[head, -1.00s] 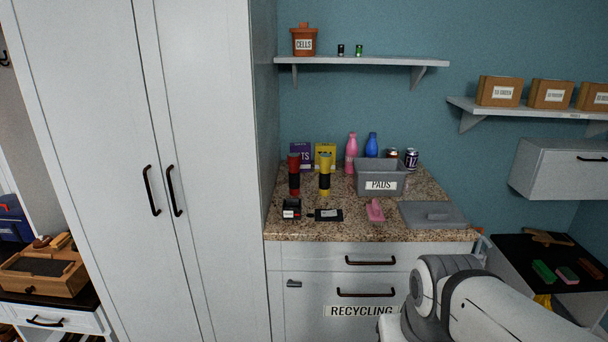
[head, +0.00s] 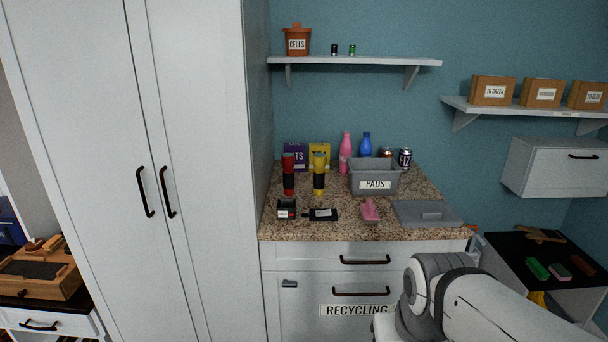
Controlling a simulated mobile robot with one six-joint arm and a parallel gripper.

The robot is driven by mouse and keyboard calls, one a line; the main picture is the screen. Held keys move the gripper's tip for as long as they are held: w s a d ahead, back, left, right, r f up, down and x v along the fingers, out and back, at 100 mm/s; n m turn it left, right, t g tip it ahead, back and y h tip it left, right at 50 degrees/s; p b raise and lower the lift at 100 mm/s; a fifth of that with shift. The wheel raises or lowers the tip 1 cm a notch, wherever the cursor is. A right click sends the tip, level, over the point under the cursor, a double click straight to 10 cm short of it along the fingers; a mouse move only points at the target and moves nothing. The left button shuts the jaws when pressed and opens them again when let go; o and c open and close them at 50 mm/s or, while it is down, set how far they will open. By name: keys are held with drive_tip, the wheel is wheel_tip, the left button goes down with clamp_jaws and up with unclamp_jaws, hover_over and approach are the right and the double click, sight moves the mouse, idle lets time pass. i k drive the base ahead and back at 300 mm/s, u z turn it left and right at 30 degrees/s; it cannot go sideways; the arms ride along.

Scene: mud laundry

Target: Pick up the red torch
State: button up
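The red torch (head: 289,162) stands upright on the left part of the speckled countertop (head: 300,229), close to the tall white cabinet. It has a red head, a black middle band and a red lower end. A similar yellow torch (head: 319,160) stands upright just to its right. My arm shows at the lower right, in front of the counter and apart from the torches. My gripper is outside the view.
A small black device (head: 286,208) and a black flat item (head: 322,214) lie in front of the torches. A grey PADS bin (head: 374,182) stands right. Boxes and bottles stand behind. The tall cabinet (head: 205,130) bounds the left; a shelf (head: 355,62) hangs above.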

sight(288, 161)
drive_tip(key=z, duration=0.05)
drive_tip(key=i, duration=1.45)
drive_tip(key=u, duration=0.65)
